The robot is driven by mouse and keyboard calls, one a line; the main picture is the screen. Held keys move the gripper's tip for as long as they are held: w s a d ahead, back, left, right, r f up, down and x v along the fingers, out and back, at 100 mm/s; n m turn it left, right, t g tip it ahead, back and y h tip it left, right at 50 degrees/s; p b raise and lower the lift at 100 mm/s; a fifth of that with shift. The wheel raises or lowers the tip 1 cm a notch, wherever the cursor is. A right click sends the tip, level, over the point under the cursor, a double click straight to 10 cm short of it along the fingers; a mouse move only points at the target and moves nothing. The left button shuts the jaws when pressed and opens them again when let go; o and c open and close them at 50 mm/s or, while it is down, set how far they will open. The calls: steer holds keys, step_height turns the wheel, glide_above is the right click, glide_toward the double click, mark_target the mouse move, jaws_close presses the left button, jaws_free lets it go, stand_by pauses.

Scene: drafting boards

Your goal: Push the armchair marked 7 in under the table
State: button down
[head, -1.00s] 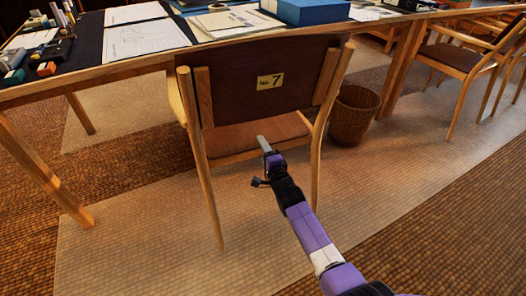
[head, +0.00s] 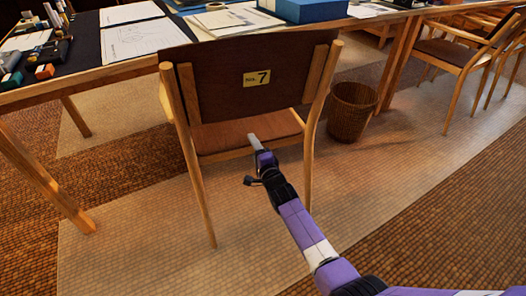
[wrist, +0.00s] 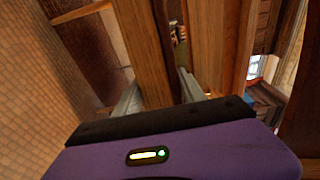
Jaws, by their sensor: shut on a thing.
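The armchair marked 7 (head: 220,95) stands with its brown back toward me, at the long side of the table (head: 120,68). Its yellow plate reads "No. 7". Its back stands in front of the table edge and hides part of it. Its brown seat (head: 225,135) shows below the back; how far the seat reaches under the table is hidden. My gripper (head: 255,142) is low behind the chair, at the seat's rear rail. In the wrist view my gripper (wrist: 160,92) has its fingers on both sides of a wooden bar (wrist: 143,50), shut on it.
A wicker basket (head: 352,112) stands on the floor just right of the chair. A table leg (head: 45,180) slopes down at the left. Other chairs (head: 460,60) stand at the right. A blue box (head: 303,9) and papers lie on the table. The floor at the lower right is clear.

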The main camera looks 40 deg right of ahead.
steer(key=shift+w+d+f+b, duration=0.15)
steer(key=shift+d+f+b, duration=0.2)
steer(key=shift+b, duration=0.9)
steer(key=c, duration=0.8)
jaws_free()
steer(key=shift+o, duration=1)
steer(key=shift+f, duration=0.25)
steer(key=shift+a+f, duration=0.1)
steer(key=shift+s, duration=0.2)
